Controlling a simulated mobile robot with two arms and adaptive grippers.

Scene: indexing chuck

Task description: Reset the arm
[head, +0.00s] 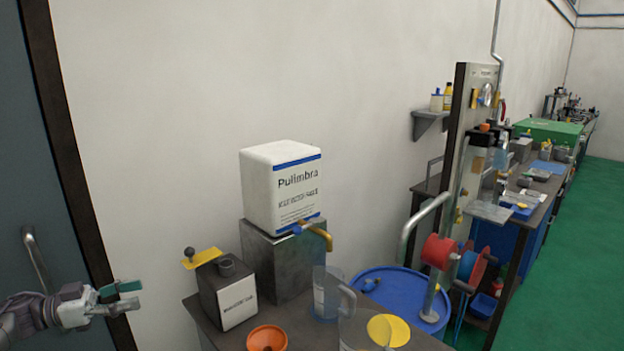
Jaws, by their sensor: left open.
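My left gripper (122,297) is at the lower left, in front of the dark door frame. Its fingers are apart and nothing shows between them. It is to the left of the small table and apart from everything on it. My right gripper is not in view.
Green floor (585,250) is clear at right.

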